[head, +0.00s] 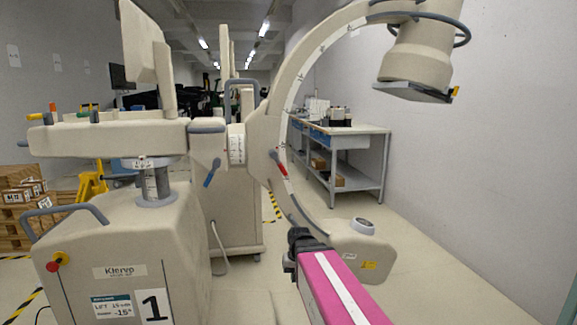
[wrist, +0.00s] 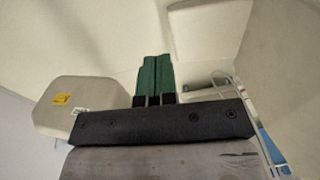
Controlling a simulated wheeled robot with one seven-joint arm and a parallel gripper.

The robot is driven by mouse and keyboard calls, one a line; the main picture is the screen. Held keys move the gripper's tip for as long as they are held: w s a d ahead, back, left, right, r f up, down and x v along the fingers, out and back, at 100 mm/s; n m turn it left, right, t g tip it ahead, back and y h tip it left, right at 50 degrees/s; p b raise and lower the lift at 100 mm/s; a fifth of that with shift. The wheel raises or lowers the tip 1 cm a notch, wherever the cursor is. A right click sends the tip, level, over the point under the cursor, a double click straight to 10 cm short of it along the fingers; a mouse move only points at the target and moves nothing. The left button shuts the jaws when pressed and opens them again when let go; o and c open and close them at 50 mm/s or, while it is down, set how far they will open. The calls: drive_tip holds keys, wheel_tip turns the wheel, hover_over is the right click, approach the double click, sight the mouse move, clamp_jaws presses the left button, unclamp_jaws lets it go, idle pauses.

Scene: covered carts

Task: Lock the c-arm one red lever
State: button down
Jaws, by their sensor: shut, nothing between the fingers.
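The c-arm marked 1 (head: 153,305) fills the left and middle of the head view, with its pale curved arc (head: 285,100) rising to the upper right. The red lever (head: 281,166), with a dark upper end, sits tilted on the lower inner part of the arc. My gripper (wrist: 155,75) shows in the wrist view with its green fingers together and nothing between them. In the head view my arm reaches in from the lower right, and its dark end is below and right of the red lever, apart from it. The fingers cannot be made out there. The wrist view does not clearly show the lever.
A blue lever (head: 213,172) hangs left of the arc. The rounded c-arm foot (head: 350,250) with a yellow label stands behind my arm. A grey workbench (head: 345,133) stands at the back by the right wall. Floor is clear at the right. Wooden crates (head: 22,205) are at far left.

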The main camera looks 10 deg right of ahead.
sight(279, 163)
drive_tip(key=w+d+r+t, duration=0.1)
drive_tip(key=w+d+r, duration=0.1)
drive_tip(key=w+r, duration=0.8)
drive_tip(key=w+d+r+t+y, duration=0.1)
drive_tip(key=w+d+r, duration=0.1)
drive_tip(key=r, duration=1)
drive_tip(key=w+d+r+t+y, duration=0.1)
drive_tip(key=w+r, duration=0.3)
drive_tip(key=r, duration=0.9)
drive_tip(key=w+d+r, duration=0.3)
drive_tip(key=d+r, duration=0.1)
drive_tip(key=r, duration=0.8)
drive_tip(key=shift+r+m+t+y, duration=0.15)
drive_tip(key=shift+m+t+y, duration=0.15)
drive_tip(key=shift+t+y, duration=0.1)
drive_tip(key=a+x, duration=0.2)
drive_tip(key=x, duration=1.1)
drive_tip(key=shift+s+a+r, duration=0.25)
drive_tip(key=shift+r, duration=0.05)
